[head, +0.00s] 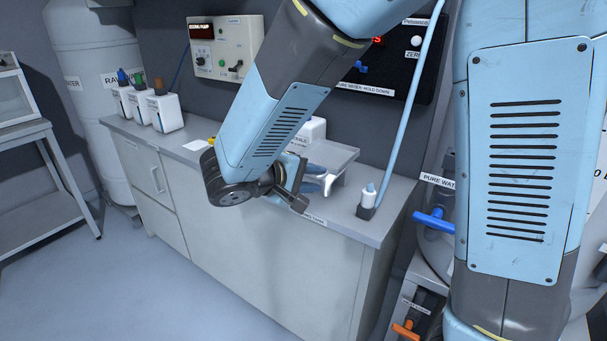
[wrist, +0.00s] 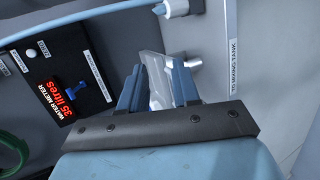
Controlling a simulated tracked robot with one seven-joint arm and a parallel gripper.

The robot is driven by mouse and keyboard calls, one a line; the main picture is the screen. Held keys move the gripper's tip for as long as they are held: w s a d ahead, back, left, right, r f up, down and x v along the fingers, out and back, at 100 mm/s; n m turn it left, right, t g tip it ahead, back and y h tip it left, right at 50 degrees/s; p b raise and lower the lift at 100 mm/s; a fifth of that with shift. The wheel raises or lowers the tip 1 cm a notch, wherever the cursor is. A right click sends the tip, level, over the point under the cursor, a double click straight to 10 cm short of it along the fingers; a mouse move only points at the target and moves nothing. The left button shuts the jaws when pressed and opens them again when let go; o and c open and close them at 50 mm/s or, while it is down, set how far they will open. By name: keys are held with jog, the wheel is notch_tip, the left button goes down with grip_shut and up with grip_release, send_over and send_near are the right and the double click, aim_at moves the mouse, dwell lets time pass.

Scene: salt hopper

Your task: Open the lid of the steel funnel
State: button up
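I cannot pick out a steel funnel or its lid for certain. In the head view a flat grey metal piece (head: 335,154) with a pale bent part below it stands on the cabinet top, just beyond my gripper (head: 316,178). My arm and gripper partly cover it. In the wrist view the two blue fingers of my gripper (wrist: 158,82) stand apart. A pale, shiny piece (wrist: 154,66) shows between and beyond them; I cannot tell whether they touch it. A short pale cylinder (wrist: 195,63) lies just right of the fingertips.
The black water meter panel (wrist: 72,88) is on the wall.

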jog(key=a+f+n+t, duration=0.2)
jog(key=a+t, duration=0.2)
jog(key=a, duration=0.5)
send_near(323, 161)
jog(key=shift+w+d+f+y, duration=0.4)
jog(key=shift+w+d+f, duration=0.25)
jog(key=shift+w+f, duration=0.3)
jog(key=shift+s, duration=0.1)
grip_shut()
jog(key=shift+f, duration=0.1)
